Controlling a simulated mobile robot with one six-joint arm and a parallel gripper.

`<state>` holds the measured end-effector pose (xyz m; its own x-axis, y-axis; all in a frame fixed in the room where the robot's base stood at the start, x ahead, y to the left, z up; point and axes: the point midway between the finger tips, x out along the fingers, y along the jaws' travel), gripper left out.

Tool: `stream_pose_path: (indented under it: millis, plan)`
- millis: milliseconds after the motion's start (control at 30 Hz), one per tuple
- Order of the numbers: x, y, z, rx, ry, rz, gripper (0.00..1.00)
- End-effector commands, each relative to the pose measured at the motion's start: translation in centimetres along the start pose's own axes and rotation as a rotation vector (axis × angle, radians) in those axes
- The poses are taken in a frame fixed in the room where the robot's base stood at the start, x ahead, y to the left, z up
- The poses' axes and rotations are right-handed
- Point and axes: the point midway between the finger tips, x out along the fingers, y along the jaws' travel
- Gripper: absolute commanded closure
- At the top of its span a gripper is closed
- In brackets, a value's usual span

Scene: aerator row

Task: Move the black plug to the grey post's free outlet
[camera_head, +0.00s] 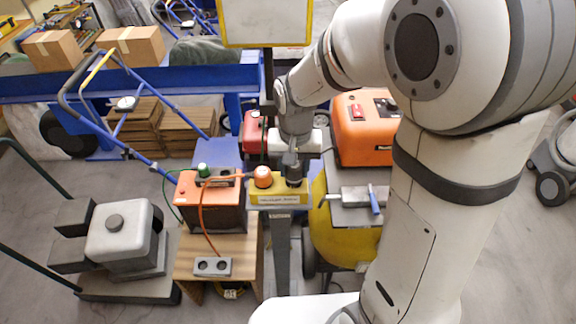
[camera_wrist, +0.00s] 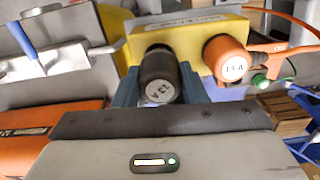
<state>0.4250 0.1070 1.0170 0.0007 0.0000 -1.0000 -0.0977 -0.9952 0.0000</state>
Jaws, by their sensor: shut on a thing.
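The black plug (camera_head: 294,174) is at the right end of the yellow outlet box (camera_head: 279,197), on top of a grey post (camera_head: 281,255).
An orange machine (camera_head: 210,200) with a green plug (camera_head: 203,170) stands left. An orange cord hangs left of the post. A yellow tank (camera_head: 340,225) and orange case (camera_head: 364,130) stand right.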

Motion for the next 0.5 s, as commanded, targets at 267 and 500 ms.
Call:
stream_pose_path:
  millis: [267, 500]
  plan:
    - [0.8, 0.0, 0.0, 0.001, 0.0, 0.0, 0.86]
    - [1.4, 0.0, 0.0, 0.001, 0.0, 0.0, 0.86]
